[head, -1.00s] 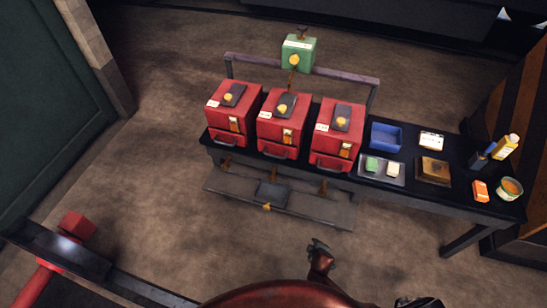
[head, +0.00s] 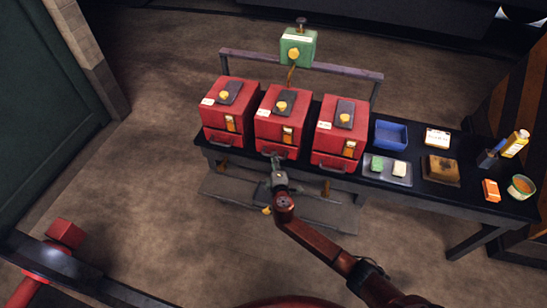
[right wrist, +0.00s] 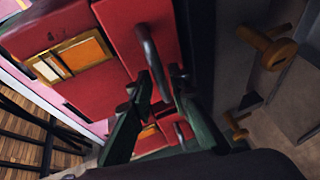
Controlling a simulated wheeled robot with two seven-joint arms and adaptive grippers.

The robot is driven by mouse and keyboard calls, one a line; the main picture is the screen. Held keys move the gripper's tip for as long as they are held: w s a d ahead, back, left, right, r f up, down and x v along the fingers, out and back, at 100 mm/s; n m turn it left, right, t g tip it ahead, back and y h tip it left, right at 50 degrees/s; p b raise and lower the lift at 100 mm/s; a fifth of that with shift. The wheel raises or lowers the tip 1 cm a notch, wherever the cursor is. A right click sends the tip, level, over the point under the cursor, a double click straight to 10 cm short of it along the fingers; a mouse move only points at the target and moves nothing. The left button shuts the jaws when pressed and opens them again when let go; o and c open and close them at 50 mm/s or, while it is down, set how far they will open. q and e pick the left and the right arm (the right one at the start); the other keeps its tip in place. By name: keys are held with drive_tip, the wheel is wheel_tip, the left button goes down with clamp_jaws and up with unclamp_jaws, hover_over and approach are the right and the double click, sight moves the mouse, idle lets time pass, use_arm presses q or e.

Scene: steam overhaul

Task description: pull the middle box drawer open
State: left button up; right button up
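The middle red box (head: 284,115) stands on the dark bench between two similar red boxes. Its drawer looks shut, with a dark bar handle low on the front, partly covered by my right gripper (head: 277,162) in the head view. In the right wrist view, the drawer handle (right wrist: 149,55) stands out from the red drawer front (right wrist: 123,30). My right gripper (right wrist: 160,88) has its fingers apart, with the handle's end at or between the fingertips. I cannot tell whether they touch it. My left gripper is not in view.
The left red box (head: 229,110) and right red box (head: 341,130) stand close on either side. A lower shelf (head: 320,212) with brass-coloured fittings lies below.

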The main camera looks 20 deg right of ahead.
drive_tip(key=shift+x, duration=1.05)
clamp_jaws()
drive_tip(key=shift+s, duration=0.1)
